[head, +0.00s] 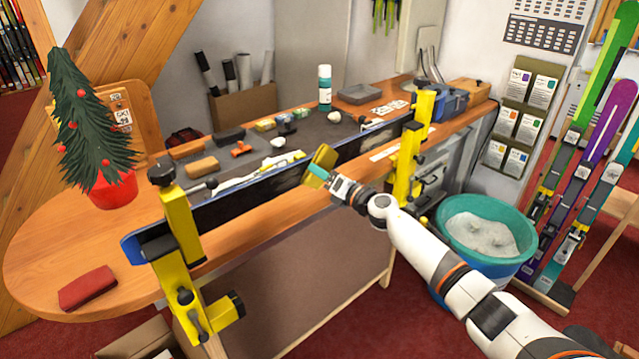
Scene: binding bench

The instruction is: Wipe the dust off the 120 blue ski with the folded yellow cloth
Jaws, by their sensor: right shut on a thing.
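The blue ski (232,204) is held on edge along the bench, between a near yellow vise (180,228) and a far yellow vise (405,165). Its side facing me looks dark, with a pale, dusty-looking patch (290,180) near the middle. My right gripper (323,177) comes in from the right and is shut on the folded yellow cloth (322,158). The cloth is at the ski's middle, just right of the pale patch. I cannot tell whether it touches the ski. The cloth and gripper hide part of the ski. My left gripper is not in view.
A teal tub (485,232) stands right of the bench, by upright skis (590,170). The bench's front left is mostly clear.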

